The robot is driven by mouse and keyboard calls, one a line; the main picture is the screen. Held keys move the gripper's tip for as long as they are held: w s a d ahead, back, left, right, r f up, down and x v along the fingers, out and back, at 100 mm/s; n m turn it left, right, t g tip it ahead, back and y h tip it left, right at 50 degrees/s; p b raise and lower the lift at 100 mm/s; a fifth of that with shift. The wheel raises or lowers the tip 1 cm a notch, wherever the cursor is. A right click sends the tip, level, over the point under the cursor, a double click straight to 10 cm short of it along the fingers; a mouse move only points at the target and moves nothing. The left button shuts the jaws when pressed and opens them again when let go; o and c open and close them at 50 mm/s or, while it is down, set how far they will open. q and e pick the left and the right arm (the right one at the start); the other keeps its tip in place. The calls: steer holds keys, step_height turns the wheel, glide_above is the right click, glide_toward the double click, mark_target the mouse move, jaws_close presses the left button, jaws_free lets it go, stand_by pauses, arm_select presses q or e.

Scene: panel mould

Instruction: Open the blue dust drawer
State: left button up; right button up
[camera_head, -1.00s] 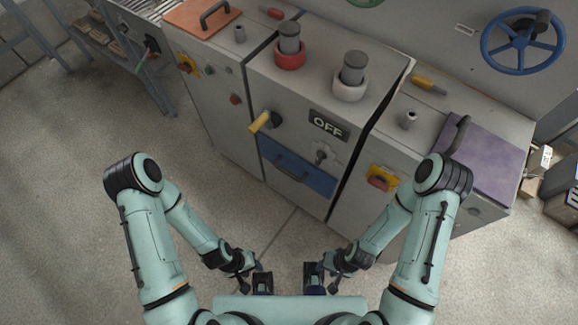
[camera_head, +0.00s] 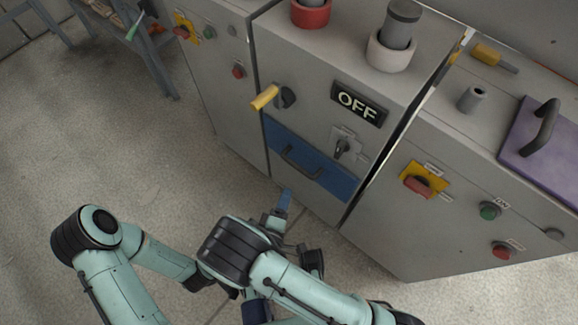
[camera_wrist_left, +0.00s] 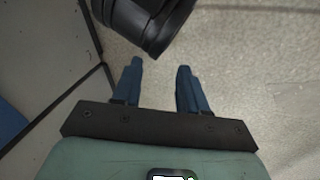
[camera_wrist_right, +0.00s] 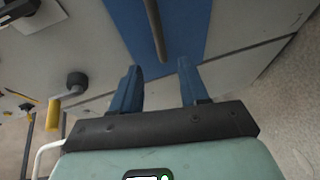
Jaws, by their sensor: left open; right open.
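The blue dust drawer (camera_head: 312,165) is a blue panel low in the middle grey cabinet. Its front looks flush with the cabinet, with a dark bar handle (camera_head: 300,164) on it. My right gripper (camera_head: 284,200) is just below and in front of the drawer. In the right wrist view its open, empty blue fingers (camera_wrist_right: 160,75) point at the drawer (camera_wrist_right: 195,25), and the handle (camera_wrist_right: 155,30) lies ahead between them, apart from the fingertips. My left gripper (camera_wrist_left: 158,75) is open and empty; in the head view it is mostly hidden behind my right arm.
Above the drawer are a yellow-handled lever (camera_head: 266,97), an OFF sign (camera_head: 358,103) and a small dark switch (camera_head: 342,148). A red button on a yellow plate (camera_head: 420,184) is on the right cabinet.

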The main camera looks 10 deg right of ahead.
mark_target(297, 166)
steer(key=b+x, duration=0.2)
steer(key=x, duration=1)
steer(key=shift+w+d+b, duration=0.15)
steer(key=shift+w+b, duration=0.05)
steer(key=shift+b, duration=0.2)
arm_select(q)
steer(key=f, duration=0.1)
steer(key=w+a+f, duration=0.1)
steer(key=a+f, duration=0.1)
steer(key=f, duration=0.1)
steer(key=shift+w, duration=0.2)
arm_select(e)
steer(key=shift+w+d+f, duration=0.1)
steer(key=shift+w+d, duration=0.05)
steer(key=shift+w, duration=0.2)
jaws_close()
